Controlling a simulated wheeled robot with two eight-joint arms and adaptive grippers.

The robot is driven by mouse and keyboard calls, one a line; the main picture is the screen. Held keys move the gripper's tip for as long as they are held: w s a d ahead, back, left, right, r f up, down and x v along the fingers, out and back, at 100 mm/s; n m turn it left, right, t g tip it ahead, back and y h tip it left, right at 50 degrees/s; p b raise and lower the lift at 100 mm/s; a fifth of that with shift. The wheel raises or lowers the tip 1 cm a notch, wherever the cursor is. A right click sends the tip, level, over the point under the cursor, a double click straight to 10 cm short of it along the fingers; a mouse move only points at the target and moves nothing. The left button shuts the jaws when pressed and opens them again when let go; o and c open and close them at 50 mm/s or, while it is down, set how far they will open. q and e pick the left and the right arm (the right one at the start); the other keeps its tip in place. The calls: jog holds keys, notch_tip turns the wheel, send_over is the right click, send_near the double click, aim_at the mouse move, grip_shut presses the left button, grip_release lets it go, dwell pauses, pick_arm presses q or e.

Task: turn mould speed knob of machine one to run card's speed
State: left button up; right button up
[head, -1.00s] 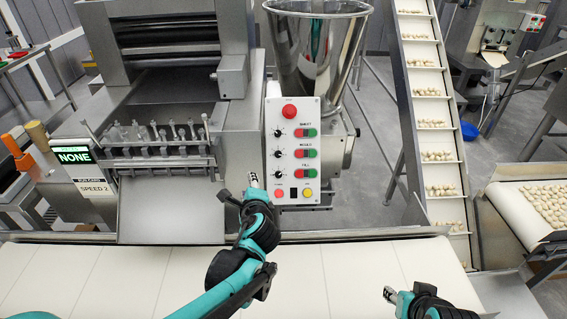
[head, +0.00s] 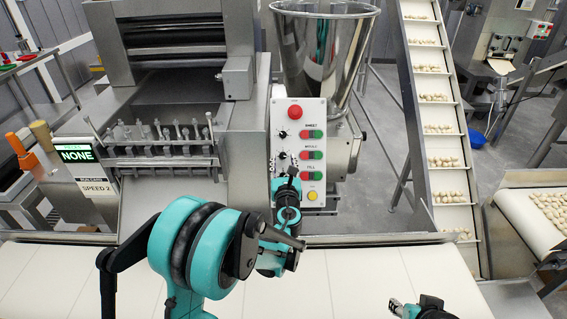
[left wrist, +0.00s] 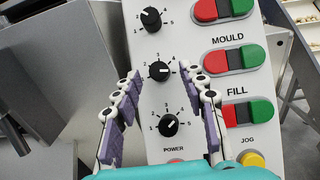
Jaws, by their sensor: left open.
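The control panel (head: 313,113) of the machine has three black knobs in a column. The mould knob (left wrist: 159,71) is the middle one, level with the MOULD buttons (left wrist: 234,58). Its white mark is too small to read surely against the numbers. My left gripper (left wrist: 159,74) is open, with one finger on each side of the mould knob; I cannot tell whether they touch it. In the head view my left gripper (head: 289,169) covers the panel's lower left. The run card (head: 97,187) reads SPEED 2. My right gripper (head: 397,305) is low, away from the panel.
The fill knob (left wrist: 168,125) sits just below, between the fingers' lower parts, and the sheet knob (left wrist: 151,19) is above. A white belt (head: 345,275) runs in front. A steel hopper (head: 325,55) stands behind the panel.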

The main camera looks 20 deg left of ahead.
pick_arm(q)
jog(key=shift+w+a, duration=0.15)
jog(key=shift+w, duration=0.25)
grip_shut()
jog(key=shift+n, duration=0.3)
